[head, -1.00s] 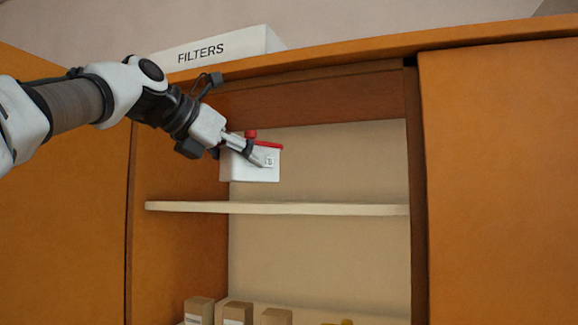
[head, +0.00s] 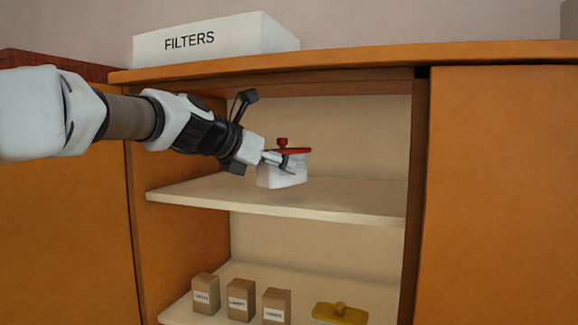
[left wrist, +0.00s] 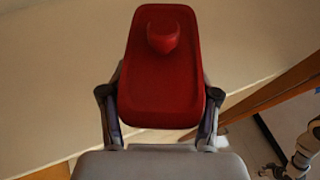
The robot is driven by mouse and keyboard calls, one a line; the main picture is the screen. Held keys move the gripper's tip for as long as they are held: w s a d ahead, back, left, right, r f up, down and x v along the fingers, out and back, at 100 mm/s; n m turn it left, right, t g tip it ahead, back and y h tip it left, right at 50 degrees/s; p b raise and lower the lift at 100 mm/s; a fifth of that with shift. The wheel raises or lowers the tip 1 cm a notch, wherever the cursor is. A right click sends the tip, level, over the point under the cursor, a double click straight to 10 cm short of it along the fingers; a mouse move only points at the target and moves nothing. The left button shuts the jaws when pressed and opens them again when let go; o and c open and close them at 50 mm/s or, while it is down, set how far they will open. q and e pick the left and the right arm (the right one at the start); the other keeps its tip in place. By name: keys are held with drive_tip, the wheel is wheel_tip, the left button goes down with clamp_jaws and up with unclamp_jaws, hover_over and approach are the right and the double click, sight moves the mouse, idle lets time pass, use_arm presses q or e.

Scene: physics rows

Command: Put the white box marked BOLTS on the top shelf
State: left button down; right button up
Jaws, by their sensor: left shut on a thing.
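The white box (head: 279,177) with a red knobbed lid (head: 288,151) is held in my left gripper (head: 281,163) inside the open cabinet bay. It looks about upright, over the upper shelf (head: 345,204). I cannot tell whether its base touches the shelf. No lettering on it is readable now. In the left wrist view the red lid (left wrist: 160,90) fills the space between the two fingers, which close on the box's sides; the lid hides most of the white body.
A white FILTERS box (head: 213,40) stands on the cabinet top. Several small brown boxes (head: 241,300) and a yellow-lidded container (head: 340,313) are on the lower shelf. The upper shelf is clear right of the held box. Side walls and orange panels (head: 500,190) bound the bay.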

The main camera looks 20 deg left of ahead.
sight(289, 179)
use_arm(q)
drive_tip(key=w, duration=0.1)
drive_tip(key=w+d+p, duration=0.1)
drive_tip(key=w, duration=0.1)
drive_tip(key=shift+w+d, duration=0.1)
drive_tip(key=shift+d, duration=0.15)
wheel_tip(289, 179, down, 4)
drive_tip(key=shift+w+r+p, duration=0.15)
drive_tip(key=shift+r+p, duration=0.1)
drive_tip(key=shift+p, duration=0.05)
drive_tip(key=c, duration=0.7)
unclamp_jaws()
drive_tip(key=shift+f, duration=0.15)
drive_tip(key=o, duration=0.5)
drive_tip(key=shift+d, duration=0.1)
drive_tip(key=shift+o, duration=0.2)
